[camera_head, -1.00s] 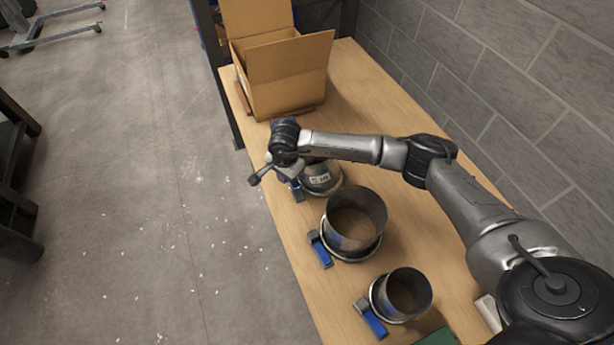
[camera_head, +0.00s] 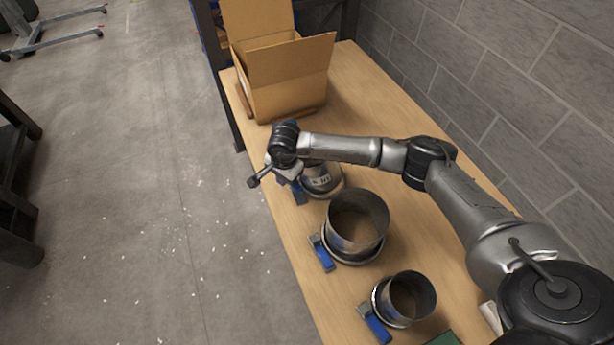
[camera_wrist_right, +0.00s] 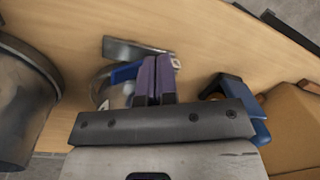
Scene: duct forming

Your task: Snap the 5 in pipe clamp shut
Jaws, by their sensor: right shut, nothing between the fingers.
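The labelled duct (camera_head: 322,181), the farthest of three metal ducts on the bench, has a clamp around its base; its label is too small to read surely. The clamp's blue lever (camera_head: 299,195) is partly hidden by my right gripper (camera_head: 292,181). In the right wrist view, my right gripper's purple fingers (camera_wrist_right: 156,80) are together and empty, right beside a blue lever (camera_wrist_right: 126,72) with a metal piece. Whether they touch it, and whether the clamp is latched, I cannot tell. My left gripper is not in view.
A middle duct (camera_head: 357,221) and a smaller near duct (camera_head: 407,298) stand on the bench (camera_head: 345,292), each with a blue-levered clamp. An open cardboard box (camera_head: 290,80) stands at the far end. A block wall borders the bench's right side.

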